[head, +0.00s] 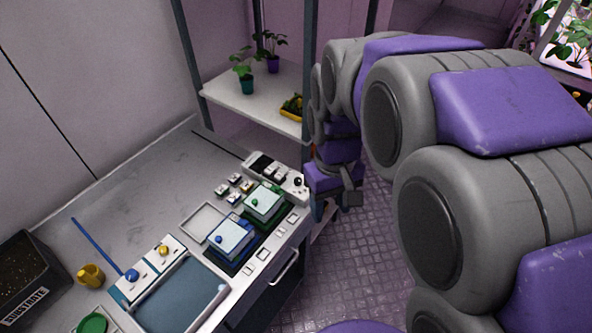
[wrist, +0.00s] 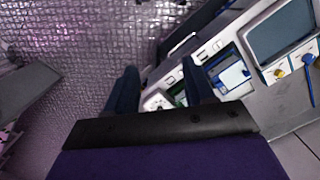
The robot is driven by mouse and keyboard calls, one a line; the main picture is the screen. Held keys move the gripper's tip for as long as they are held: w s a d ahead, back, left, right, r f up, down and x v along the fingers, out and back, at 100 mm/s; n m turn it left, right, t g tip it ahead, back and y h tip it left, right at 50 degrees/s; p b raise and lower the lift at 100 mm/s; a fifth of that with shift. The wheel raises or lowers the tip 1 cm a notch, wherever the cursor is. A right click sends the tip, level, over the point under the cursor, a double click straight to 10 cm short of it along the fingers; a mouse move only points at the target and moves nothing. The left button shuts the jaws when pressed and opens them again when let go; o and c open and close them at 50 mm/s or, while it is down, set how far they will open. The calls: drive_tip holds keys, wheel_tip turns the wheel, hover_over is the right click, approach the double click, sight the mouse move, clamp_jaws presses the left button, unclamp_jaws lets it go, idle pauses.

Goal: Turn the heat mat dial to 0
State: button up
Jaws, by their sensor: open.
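A blue-grey rectangular mat or tray (head: 180,297) lies on the bench at the lower middle, and it also shows at the upper right of the wrist view (wrist: 286,30). White panels beside it carry a blue knob (head: 132,275) and a yellow knob (head: 163,250). The wrist view shows the yellow knob (wrist: 280,73) and blue knob (wrist: 308,59) too. A black knob (head: 298,181) sits on a white device at the bench's far right end. I cannot read any dial marks. My gripper (wrist: 160,88) is open and empty, beyond the bench edge and apart from all the knobs.
Two lidded boxes, green (head: 263,203) and blue (head: 231,237), stand between the mat and the white device (head: 275,177). A yellow cup (head: 90,275) and a substrate bin (head: 28,280) are at the left. A plant shelf (head: 225,88) stands behind. The tiled floor is clear.

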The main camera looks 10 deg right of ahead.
drive_tip(key=w+f+n, duration=0.2)
drive_tip(key=w, duration=1.4)
drive_tip(key=n+t, duration=0.1)
drive_tip(key=n, duration=0.2)
hover_over(298, 179)
wheel_tip(298, 179, down, 6)
wheel_tip(298, 179, down, 18)
drive_tip(key=shift+s+r+b, duration=0.1)
drive_tip(key=shift+r+b, duration=0.15)
drive_tip(key=shift+b, duration=0.75)
clamp_jaws()
